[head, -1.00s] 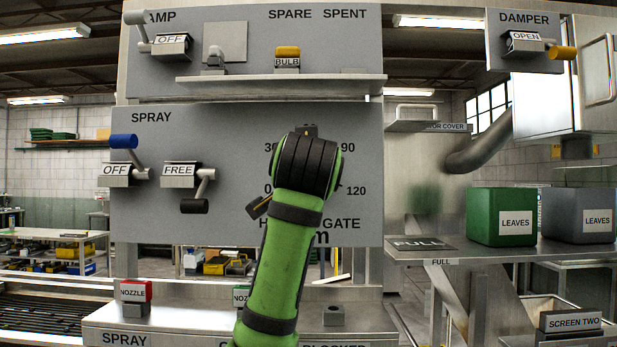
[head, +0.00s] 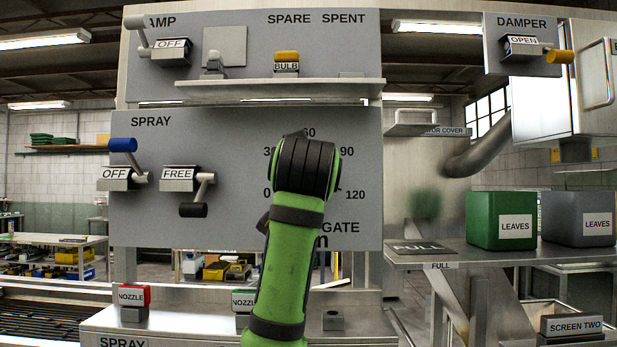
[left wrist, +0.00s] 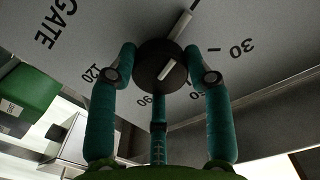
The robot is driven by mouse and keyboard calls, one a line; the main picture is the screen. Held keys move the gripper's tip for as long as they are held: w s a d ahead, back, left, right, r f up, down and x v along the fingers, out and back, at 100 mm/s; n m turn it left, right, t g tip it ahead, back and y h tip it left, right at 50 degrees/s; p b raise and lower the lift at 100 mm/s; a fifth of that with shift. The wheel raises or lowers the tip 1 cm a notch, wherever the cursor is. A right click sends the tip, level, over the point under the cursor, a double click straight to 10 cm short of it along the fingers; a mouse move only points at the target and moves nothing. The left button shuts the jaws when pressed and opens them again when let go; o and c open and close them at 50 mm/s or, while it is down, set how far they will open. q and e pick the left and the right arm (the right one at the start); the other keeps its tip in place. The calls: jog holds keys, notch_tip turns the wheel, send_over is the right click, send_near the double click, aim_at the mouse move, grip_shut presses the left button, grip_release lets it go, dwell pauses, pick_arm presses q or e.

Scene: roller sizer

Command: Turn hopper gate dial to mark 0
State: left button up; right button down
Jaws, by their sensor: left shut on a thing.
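The hopper gate dial (left wrist: 150,72) is a round dark knob with a light bar across its face, in the left wrist view. A thin pointer (left wrist: 182,24) sticks out from its rim toward the top of that view, on the side of the 30 mark away from 60. The 0 mark (head: 267,193) shows in the head view, but the dial is hidden there behind my arm. My left gripper (left wrist: 161,58) is shut on the dial, with its teal fingers around the rim. It also shows from behind in the head view (head: 306,165). My right gripper is not in view.
The grey panel (head: 225,225) carries a spray lever (head: 123,146) and a FREE lever (head: 205,182) left of my arm. A shelf (head: 240,89) juts out above. Below are nozzle blocks (head: 134,300). Green and grey LEAVES bins (head: 487,215) stand at the right.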

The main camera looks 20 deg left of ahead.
pick_arm(q)
jog(key=o, duration=1)
jog(key=shift+s+r, duration=0.2)
jog(key=shift+r, duration=0.35)
jog(key=shift+o, duration=0.8)
jog(key=shift+w+f, duration=0.25)
jog(key=shift+w, duration=0.1)
jog(key=v, duration=1.2)
jog(key=shift+f, duration=0.1)
